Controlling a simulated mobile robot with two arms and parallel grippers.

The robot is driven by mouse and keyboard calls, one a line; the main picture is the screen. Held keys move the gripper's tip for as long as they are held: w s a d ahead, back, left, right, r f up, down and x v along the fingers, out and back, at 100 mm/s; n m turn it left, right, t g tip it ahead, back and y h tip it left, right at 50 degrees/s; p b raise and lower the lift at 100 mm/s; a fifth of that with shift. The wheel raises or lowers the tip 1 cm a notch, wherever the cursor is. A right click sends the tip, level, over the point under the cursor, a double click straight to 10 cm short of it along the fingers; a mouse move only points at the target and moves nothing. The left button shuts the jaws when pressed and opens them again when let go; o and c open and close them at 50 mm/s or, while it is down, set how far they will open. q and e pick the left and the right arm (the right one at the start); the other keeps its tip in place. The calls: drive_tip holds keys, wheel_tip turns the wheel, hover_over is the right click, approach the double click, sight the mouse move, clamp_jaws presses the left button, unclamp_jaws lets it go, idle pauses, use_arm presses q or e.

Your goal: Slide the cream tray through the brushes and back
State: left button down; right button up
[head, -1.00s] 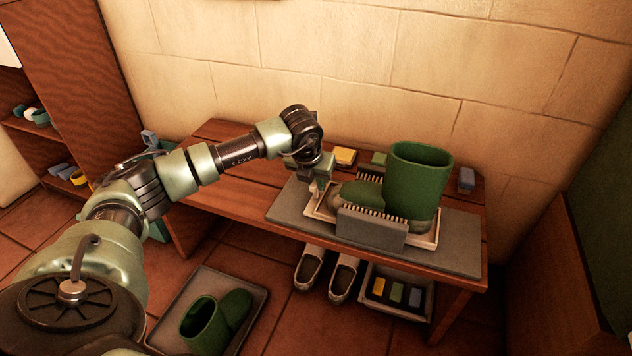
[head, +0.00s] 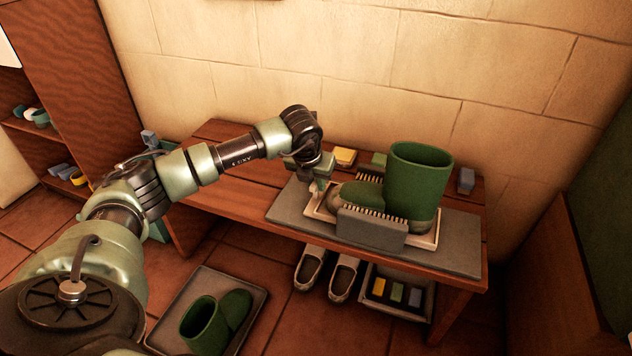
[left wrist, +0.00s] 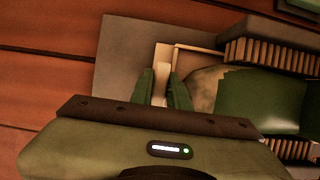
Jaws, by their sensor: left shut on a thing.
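The cream tray (head: 427,240) lies on a grey mat on the bench, between two brushes. A green boot (head: 416,178) with a muddy sole stands upright in it, toe to the left. The near brush (head: 372,229) and the far brush (head: 368,171) flank the boot. My left gripper (head: 318,187) is at the tray's left end. In the left wrist view its green fingers (left wrist: 168,92) are shut on the tray's pale handle, with the tray's rim (left wrist: 205,53) and the boot's toe to the right. My right gripper is not in view.
The grey mat (head: 455,254) covers the right part of the wooden bench (head: 232,182). Yellow, green and blue blocks stand along its back. Below are a pair of shoes (head: 327,274), a tray of coloured blocks (head: 396,292) and another green boot (head: 205,325) in a floor tray.

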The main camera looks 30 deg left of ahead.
sight(344, 187)
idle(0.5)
use_arm(q)
drive_tip(key=d, duration=0.2)
drive_tip(key=w+d+p, duration=0.1)
drive_tip(key=d, duration=0.4)
drive_tip(key=shift+w+d, duration=0.15)
drive_tip(key=shift+w, duration=0.25)
drive_tip(key=shift+d, duration=0.3)
drive_tip(key=c, duration=1.4)
unclamp_jaws()
drive_tip(key=shift+w+d, duration=0.1)
drive_tip(key=shift+d, duration=0.05)
drive_tip(key=shift+o, duration=0.2)
